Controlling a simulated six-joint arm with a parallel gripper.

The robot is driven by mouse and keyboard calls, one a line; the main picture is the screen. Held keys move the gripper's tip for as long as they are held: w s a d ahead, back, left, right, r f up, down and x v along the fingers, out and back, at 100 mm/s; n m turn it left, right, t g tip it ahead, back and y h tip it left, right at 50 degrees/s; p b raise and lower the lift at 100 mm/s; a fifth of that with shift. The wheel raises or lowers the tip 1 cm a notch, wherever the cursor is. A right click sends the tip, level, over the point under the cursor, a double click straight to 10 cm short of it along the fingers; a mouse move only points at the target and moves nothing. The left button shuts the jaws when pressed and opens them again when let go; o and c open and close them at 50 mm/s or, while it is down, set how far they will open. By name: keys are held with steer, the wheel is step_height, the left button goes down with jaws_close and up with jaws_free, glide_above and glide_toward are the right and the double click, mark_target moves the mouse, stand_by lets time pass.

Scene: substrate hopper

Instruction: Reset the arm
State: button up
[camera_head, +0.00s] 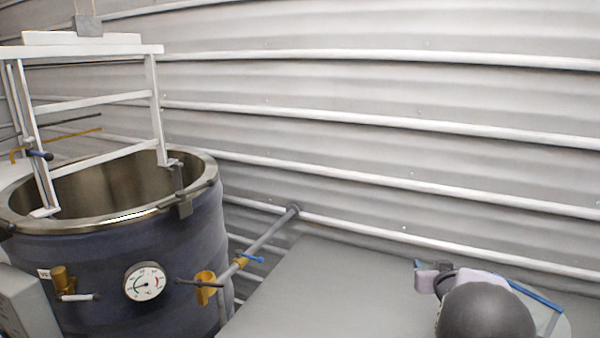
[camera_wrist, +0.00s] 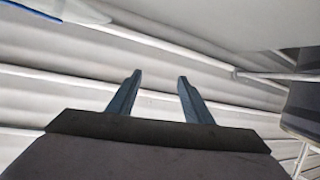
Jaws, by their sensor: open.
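My arm (camera_head: 485,312) shows at the lower right of the head view as a dark rounded part over the grey table. In the wrist view my gripper (camera_wrist: 160,78) has two blue-grey fingers standing well apart. It is open, and nothing is between the fingers. Behind them is only the corrugated wall. In the head view the arm's dark part hides most of the gripper.
A dark blue vat (camera_head: 90,265) with a metal rim, gauge and white frame (camera_head: 95,98) stands left. A pipe (camera_head: 265,235) with a blue-handled valve runs to the wall. The grey table (camera_head: 330,295) is clear left of my arm. A blue-edged pale object (camera_head: 540,298) lies beside my arm, partly hidden.

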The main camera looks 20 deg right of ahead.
steer(key=s+a+f+n+g+y+p, duration=0.1)
steer(key=s+a+g+y+p, duration=0.15)
steer(key=a, duration=0.95)
steer(key=s+a+f+n+g+y+p, duration=0.1)
steer(key=s+a+f+g+p, duration=0.15)
steer(key=a, duration=0.85)
steer(key=s+a+n+g+y+p, duration=0.35)
steer(key=s+a+g, duration=0.35)
steer(key=s+a, duration=1.25)
step_height(320, 180, down, 46)
steer(key=b, duration=4.4)
steer(key=shift+w+a+r+b, duration=0.2)
steer(key=shift+w+a+b, duration=0.05)
steer(key=shift+a+b, duration=0.15)
steer(key=shift+m, duration=0.25)
